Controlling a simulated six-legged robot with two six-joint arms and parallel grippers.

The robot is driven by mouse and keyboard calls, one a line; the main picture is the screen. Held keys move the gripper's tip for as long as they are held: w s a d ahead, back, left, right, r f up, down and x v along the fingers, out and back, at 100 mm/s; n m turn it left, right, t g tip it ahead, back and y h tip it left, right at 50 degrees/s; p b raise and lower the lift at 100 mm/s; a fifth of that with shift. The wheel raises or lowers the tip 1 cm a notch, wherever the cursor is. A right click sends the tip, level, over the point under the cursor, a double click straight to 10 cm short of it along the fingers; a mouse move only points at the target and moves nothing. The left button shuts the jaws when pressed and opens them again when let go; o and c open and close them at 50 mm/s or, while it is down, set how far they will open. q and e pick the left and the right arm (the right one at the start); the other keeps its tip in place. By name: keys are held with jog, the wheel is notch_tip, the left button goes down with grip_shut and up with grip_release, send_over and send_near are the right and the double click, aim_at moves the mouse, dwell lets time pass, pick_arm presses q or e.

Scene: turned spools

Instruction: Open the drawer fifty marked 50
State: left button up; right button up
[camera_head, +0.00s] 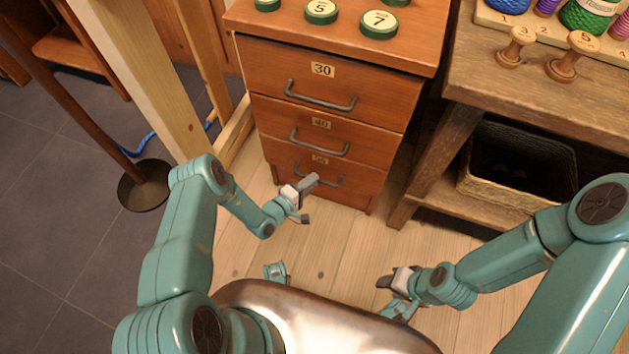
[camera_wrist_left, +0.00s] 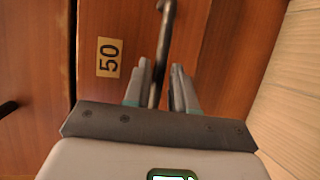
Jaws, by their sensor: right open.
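The drawer marked 50 (camera_head: 348,188) is the lowest of the three in the wooden cabinet and looks shut. Its label (camera_wrist_left: 108,57) is clear in the left wrist view. Its grey bar handle (camera_head: 333,183) is partly hidden by my left gripper in the head view. My left gripper (camera_head: 308,199) is in front of the drawer at the handle's left part. In the left wrist view the handle (camera_wrist_left: 164,42) runs between the two fingers, which stand apart with a gap beside the bar. My right gripper (camera_head: 386,293) is open and empty, low above the floor, away from the cabinet.
Drawers 30 (camera_head: 322,70) and 40 (camera_head: 321,124) above are shut. Green-rimmed discs (camera_head: 379,24) stand on the cabinet top. A wooden bench (camera_head: 540,85) with a basket (camera_head: 515,195) below is at the right. A wooden post (camera_head: 150,75) stands left. Floor before the cabinet is clear.

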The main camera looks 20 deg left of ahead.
pick_arm(q)
jog(key=shift+x, duration=1.2)
grip_shut()
jog(key=shift+a+b, duration=0.15)
jog(key=shift+b, duration=0.15)
